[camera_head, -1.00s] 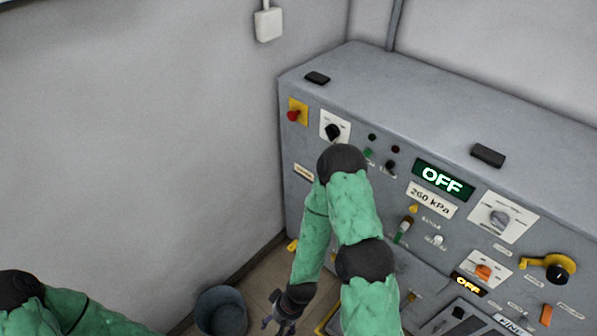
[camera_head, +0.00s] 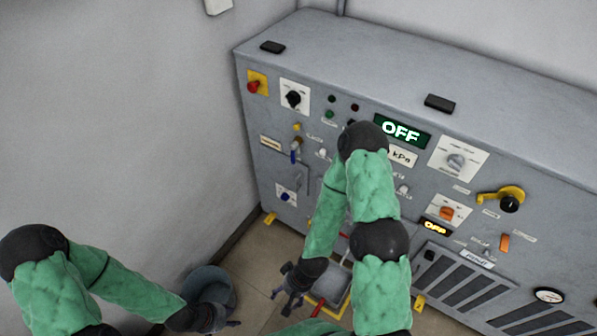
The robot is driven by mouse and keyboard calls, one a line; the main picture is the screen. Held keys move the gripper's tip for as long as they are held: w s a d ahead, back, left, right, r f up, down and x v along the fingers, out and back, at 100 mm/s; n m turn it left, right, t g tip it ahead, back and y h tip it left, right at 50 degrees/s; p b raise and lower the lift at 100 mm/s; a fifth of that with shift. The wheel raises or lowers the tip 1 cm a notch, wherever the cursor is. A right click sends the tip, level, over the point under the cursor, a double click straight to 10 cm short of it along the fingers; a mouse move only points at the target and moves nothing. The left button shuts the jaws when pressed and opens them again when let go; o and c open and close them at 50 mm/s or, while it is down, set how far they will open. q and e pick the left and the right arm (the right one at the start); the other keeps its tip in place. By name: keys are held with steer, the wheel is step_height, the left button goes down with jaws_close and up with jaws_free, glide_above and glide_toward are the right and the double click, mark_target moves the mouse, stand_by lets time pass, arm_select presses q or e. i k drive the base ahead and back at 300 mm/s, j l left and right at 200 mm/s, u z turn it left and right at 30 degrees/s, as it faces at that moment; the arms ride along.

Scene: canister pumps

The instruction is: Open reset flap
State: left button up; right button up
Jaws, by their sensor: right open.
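The grey control cabinet (camera_head: 330,65) stands against the back wall, its sloping front full of switches, lamps and labels. I cannot pick out the reset flap for certain; no flap label is readable, and my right arm covers part of the front. My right gripper (camera_head: 283,290) is open and empty, pointing down and left above the floor in front of the cabinet. My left gripper (camera_head: 230,323) is low at the bottom edge, by the bucket; its fingers are small and dark, so its opening is unclear.
A dark bucket (camera_head: 208,283) stands on the floor by the left wall. A yellow-edged tray (camera_head: 335,284) with a red bar lies near my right gripper. The cabinet shows a lit OFF display (camera_head: 402,132), a red button (camera_head: 253,86) and a yellow-handled knob (camera_head: 509,203).

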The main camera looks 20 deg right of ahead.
mark_target(276, 165)
steer(key=i+l+z, duration=0.1)
steer(key=z, duration=0.55)
steer(key=k+j+u, duration=0.25)
steer(key=i+j+u, duration=0.15)
steer(key=u, duration=0.15)
steer(key=i+u, duration=0.3)
steer(key=i, duration=0.1)
